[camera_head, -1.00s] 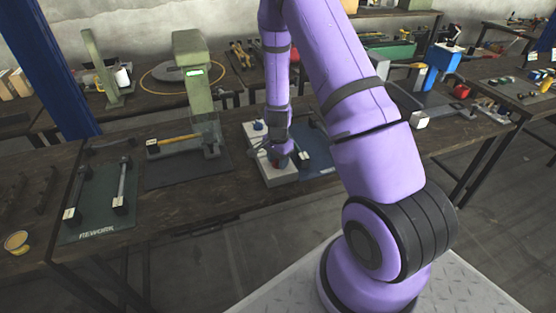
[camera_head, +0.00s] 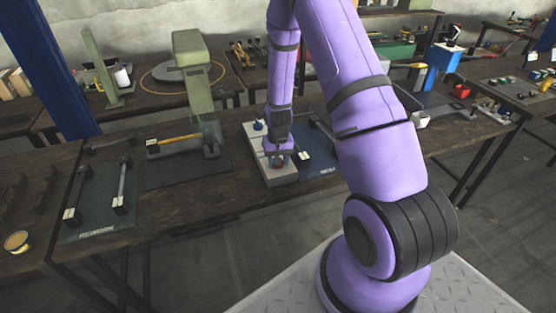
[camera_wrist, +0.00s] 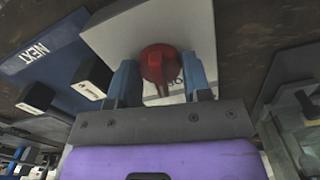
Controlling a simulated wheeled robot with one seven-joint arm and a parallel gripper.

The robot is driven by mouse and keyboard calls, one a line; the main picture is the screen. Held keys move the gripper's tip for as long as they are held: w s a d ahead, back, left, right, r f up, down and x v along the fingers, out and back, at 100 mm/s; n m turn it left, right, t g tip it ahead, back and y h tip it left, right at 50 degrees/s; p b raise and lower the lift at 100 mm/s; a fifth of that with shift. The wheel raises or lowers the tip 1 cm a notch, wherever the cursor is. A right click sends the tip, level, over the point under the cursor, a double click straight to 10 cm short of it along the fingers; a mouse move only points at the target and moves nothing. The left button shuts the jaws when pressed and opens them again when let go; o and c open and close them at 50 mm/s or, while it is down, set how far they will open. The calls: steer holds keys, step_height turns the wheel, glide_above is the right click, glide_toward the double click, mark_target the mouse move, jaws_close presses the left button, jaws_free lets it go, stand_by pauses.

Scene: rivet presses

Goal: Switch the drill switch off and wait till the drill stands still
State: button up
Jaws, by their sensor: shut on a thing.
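The red rotary knob (camera_wrist: 160,63) of the switch sits on a pale switch box (camera_wrist: 105,38), between the blue fingers of my gripper (camera_wrist: 160,72) in the wrist view. My gripper is shut on the knob. In the head view my gripper (camera_head: 278,152) points down onto the near end of the pale box (camera_head: 284,178), and the knob is mostly hidden there. The green drill press (camera_head: 190,65) stands left of the box. Its head display is dark. I cannot tell from these frames whether its spindle turns.
A blue knob (camera_head: 258,125) sits at the far end of the box. A dark mat (camera_head: 185,175) with a yellow-handled tool lies left. A green mat (camera_head: 95,220) with dark rods lies farther left. A blue mat (camera_head: 318,165) lies right of the box.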

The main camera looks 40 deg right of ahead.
steer(key=shift+n, duration=1.1)
steer(key=o, duration=0.9)
steer(key=shift+r, duration=0.15)
step_height(320, 180, up, 10)
steer(key=shift+r, duration=0.25)
